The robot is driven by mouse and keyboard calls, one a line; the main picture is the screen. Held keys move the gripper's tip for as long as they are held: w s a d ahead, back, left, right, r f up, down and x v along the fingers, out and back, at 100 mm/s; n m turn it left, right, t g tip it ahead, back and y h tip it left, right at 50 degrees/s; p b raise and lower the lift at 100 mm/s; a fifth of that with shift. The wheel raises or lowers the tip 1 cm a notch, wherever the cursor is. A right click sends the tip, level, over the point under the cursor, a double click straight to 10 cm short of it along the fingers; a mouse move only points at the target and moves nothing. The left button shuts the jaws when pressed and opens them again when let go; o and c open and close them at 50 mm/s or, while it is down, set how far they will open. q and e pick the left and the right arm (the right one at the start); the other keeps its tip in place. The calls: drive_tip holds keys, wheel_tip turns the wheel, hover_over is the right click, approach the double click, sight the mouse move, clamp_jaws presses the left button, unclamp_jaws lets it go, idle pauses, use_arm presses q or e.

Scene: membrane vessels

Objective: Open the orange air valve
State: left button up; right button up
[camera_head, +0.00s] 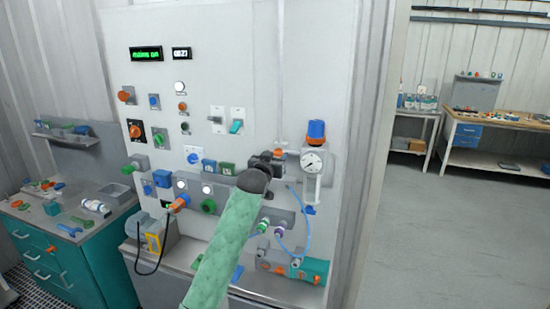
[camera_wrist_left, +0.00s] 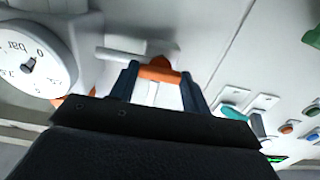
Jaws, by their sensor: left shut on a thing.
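The orange air valve (camera_wrist_left: 158,67) shows in the left wrist view, its orange handle on a pale pipe fitting. My left gripper (camera_wrist_left: 160,72) has its two dark fingers on either side of the handle and is shut on it. In the head view a bit of the orange valve (camera_head: 280,153) shows left of the pressure gauge. My left gripper (camera_head: 266,160) is there at the panel, at the end of my green-sleeved arm, which hides part of the panel below. The handle's exact angle is hard to tell. My right gripper is not in view.
A round pressure gauge (camera_head: 312,163) sits close to the right of the valve, under a blue-capped regulator (camera_head: 316,131). Switches and buttons cover the panel to the left. A blue hose (camera_head: 308,232) loops below. A teal bench (camera_head: 90,250) stands left; the floor at right is clear.

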use_arm(q)
drive_tip(key=n+b, duration=0.2)
drive_tip(key=n, duration=0.4)
drive_tip(key=shift+n+b, duration=0.35)
drive_tip(key=shift+n, duration=0.05)
idle(0.4)
drive_tip(key=o, duration=1)
drive_tip(key=shift+s, duration=0.1)
